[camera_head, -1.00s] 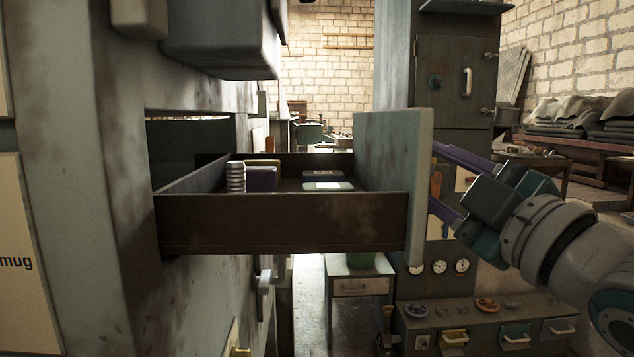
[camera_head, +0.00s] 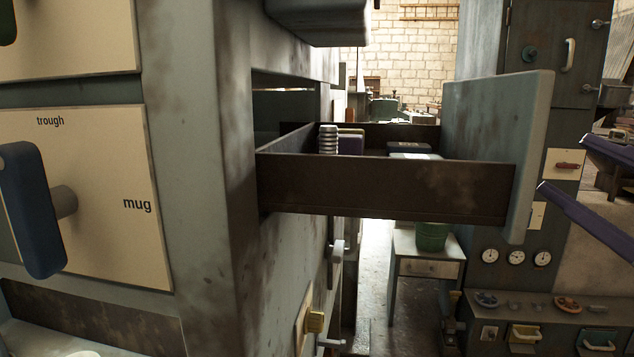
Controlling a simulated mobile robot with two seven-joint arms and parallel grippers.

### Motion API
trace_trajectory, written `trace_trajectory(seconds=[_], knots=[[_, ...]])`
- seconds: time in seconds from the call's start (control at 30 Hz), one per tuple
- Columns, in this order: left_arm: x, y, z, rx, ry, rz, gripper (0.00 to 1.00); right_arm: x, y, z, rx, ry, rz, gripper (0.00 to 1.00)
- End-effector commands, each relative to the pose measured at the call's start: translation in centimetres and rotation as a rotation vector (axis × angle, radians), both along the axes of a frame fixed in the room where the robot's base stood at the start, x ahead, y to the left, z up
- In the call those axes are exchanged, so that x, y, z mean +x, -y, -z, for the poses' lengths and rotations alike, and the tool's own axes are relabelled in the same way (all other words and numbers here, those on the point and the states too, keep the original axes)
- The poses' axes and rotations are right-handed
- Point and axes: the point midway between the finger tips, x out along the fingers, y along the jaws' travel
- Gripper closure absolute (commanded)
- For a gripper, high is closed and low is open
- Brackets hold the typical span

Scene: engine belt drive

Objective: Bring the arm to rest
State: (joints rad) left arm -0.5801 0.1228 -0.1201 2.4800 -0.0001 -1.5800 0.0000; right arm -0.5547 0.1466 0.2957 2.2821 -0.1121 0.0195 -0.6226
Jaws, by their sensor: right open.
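My right gripper (camera_head: 562,162) is at the right edge of the head view. Its two dark purple fingers are spread apart, with nothing between them. The fingertips point left at the grey front panel (camera_head: 497,150) of an open drawer, with a small gap showing between. The rest of this gripper and its arm are out of the picture. My left gripper is not in view.
The drawer (camera_head: 385,190) sticks out of a grey cabinet (camera_head: 228,150). It holds a ribbed metal stack (camera_head: 328,139) and several small boxes. A blue handle (camera_head: 32,210) juts out at left, beside the labels "trough" and "mug". Gauges (camera_head: 517,257) are at lower right.

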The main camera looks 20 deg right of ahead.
Motion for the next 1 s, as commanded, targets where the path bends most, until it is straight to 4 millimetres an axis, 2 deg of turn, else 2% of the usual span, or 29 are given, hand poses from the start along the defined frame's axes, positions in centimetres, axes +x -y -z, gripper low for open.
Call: trace_trajectory(seconds=[0.07,0.17,0.27,0.37,0.5,0.67,0.83,1.0], knots=[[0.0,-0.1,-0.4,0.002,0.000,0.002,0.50,0.1,-0.1,-0.2,0.012,-0.012,0.000,0.48],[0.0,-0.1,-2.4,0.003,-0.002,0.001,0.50,0.4,-0.3,-0.5,0.085,-0.088,0.004,0.48],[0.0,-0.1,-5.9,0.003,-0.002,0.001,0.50,0.4,-1.3,-0.5,0.230,-0.247,0.017,0.48],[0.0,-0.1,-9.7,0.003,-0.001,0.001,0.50,-0.5,-3.0,0.2,0.411,-0.459,0.046,0.48],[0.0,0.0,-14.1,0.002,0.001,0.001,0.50,-3.6,-5.9,1.4,0.623,-0.748,0.112,0.48],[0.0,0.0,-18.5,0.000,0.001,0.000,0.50,-8.8,-9.1,1.1,0.791,-1.048,0.215,0.48],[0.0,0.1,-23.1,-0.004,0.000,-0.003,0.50,-15.5,-12.2,-1.2,0.898,-1.352,0.362,0.48],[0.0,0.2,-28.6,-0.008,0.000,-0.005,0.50,-15.0,-11.8,-6.8,0.892,-1.331,0.356,0.48]])
